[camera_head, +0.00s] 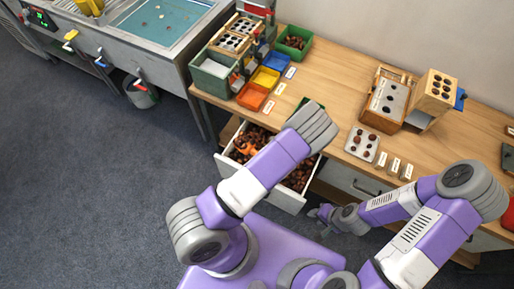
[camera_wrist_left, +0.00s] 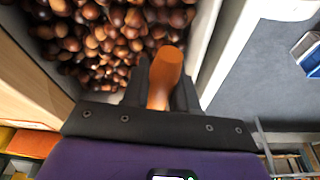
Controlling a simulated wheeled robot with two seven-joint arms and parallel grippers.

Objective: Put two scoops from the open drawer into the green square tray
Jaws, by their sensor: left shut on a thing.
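The open drawer (camera_head: 287,200) is full of brown chestnuts (camera_wrist_left: 110,40). An orange scoop (camera_head: 248,147) shows in the drawer, partly hidden by my left arm. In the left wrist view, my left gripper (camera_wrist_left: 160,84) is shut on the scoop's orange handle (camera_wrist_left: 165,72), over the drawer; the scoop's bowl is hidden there. A green tray (camera_head: 294,40) holding brown pieces stands at the back of the table. Another green edge (camera_head: 304,103) shows behind my left arm, mostly hidden. My right gripper (camera_head: 318,220) is empty, fingers apart, low in front of the table.
Orange (camera_head: 252,97), yellow (camera_head: 265,78) and blue (camera_head: 277,61) trays stand beside a green-sided rack (camera_head: 212,74). A water basin (camera_head: 160,20) is at the upper left. The table's middle is clear.

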